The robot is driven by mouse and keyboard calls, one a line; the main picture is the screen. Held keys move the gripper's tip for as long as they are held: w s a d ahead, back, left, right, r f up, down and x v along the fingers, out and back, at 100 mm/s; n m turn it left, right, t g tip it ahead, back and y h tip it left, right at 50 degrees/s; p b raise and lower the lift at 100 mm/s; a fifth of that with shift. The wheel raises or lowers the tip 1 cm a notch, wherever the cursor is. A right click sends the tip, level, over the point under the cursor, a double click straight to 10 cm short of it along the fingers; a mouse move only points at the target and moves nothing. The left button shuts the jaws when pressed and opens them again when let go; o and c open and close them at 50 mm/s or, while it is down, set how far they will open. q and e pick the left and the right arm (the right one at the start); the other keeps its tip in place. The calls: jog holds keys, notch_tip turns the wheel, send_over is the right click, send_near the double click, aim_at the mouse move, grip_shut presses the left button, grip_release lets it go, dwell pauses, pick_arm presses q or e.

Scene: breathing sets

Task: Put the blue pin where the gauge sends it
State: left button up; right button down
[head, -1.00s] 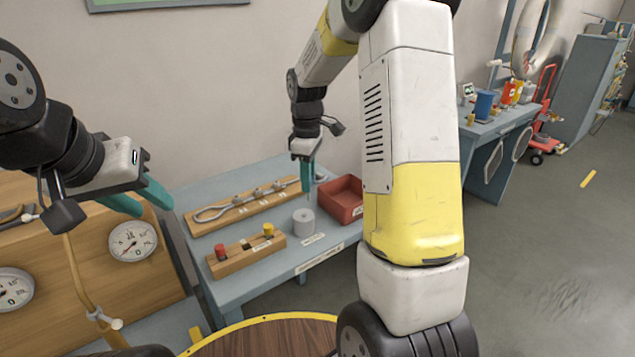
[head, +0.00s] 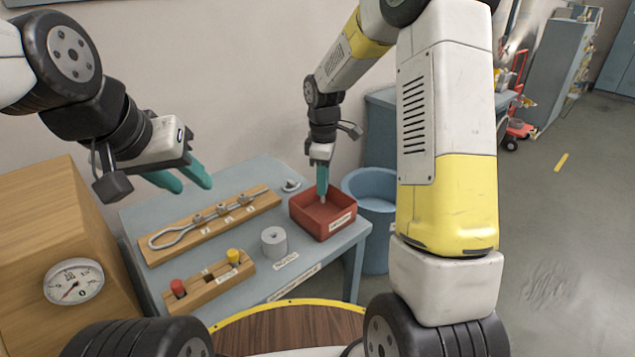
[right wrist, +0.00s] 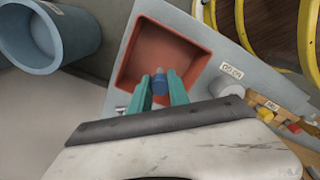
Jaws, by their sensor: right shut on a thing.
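My right gripper (head: 322,185) is shut on the blue pin (right wrist: 159,84), over the red tray (head: 338,229). In the right wrist view the pin sits between the teal fingertips (right wrist: 160,92), with the tray (right wrist: 140,47) behind and below it. In the head view the fingers mostly hide the pin; only a pale tip shows. Whether it touches the tray floor I cannot tell. A round white gauge (head: 73,282) is on the wooden box at left; its reading is too small to tell. My left gripper (head: 182,181) is open and empty above the table's left side.
A wooden rack (head: 208,284) holds a red pin (head: 178,288) and a yellow pin (head: 233,257). A grey cylinder (head: 275,242) stands between rack and tray. A wooden board with a metal looped rod (head: 190,229) lies behind. A blue bin (head: 372,187) stands beyond the table's right end.

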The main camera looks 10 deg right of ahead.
aim_at(323, 202)
jog(key=shift+f, duration=1.85)
jog(key=shift+f, duration=0.55)
jog(key=c, duration=1.2)
grip_release()
jog(key=shift+c, duration=0.2)
